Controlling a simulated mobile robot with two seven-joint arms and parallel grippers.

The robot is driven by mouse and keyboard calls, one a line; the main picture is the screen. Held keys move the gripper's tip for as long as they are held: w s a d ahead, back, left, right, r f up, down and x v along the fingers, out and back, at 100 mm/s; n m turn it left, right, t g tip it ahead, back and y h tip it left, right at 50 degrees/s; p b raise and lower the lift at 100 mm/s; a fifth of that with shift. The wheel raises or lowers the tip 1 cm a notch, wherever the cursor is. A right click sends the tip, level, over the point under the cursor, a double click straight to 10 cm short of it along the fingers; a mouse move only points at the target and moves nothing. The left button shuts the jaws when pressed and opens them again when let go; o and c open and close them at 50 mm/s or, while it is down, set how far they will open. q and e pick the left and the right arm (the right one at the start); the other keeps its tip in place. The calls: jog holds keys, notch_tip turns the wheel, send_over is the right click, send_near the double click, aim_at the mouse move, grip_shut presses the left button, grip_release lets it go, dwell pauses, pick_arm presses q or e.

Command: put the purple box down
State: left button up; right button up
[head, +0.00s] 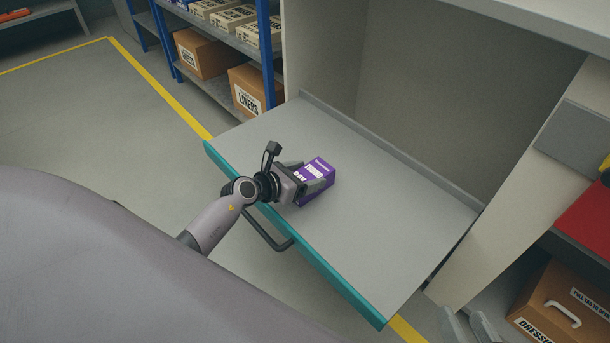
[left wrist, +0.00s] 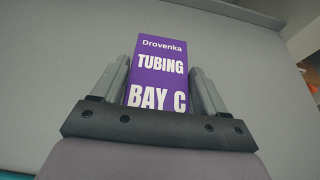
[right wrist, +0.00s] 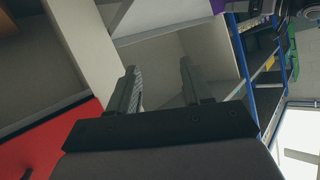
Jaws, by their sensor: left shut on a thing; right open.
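The purple box (head: 320,168) with white lettering is over the grey flap (head: 370,235) with the teal front edge. In the left wrist view the box (left wrist: 160,50) reads "Drovenka TUBING BAY C". My left gripper (head: 303,181) is shut on it, with one finger (left wrist: 118,75) on each side. The box is at or just above the flap's surface; I cannot tell whether it touches, and its underside is hidden. My right gripper (right wrist: 158,70) is open and empty. Its fingertips (head: 467,323) show at the bottom right of the head view, away from the box.
The flap around the box is clear, with a raised lip at its back. A bent dark handle (head: 268,236) hangs at its front edge. Blue-framed shelves (head: 265,50) with cartons stand behind left. A red surface (head: 588,218) and a brown carton (head: 560,305) are at right.

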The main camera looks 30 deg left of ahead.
pick_arm(q)
jog(key=o, duration=1.2)
jog(key=shift+f, duration=0.1)
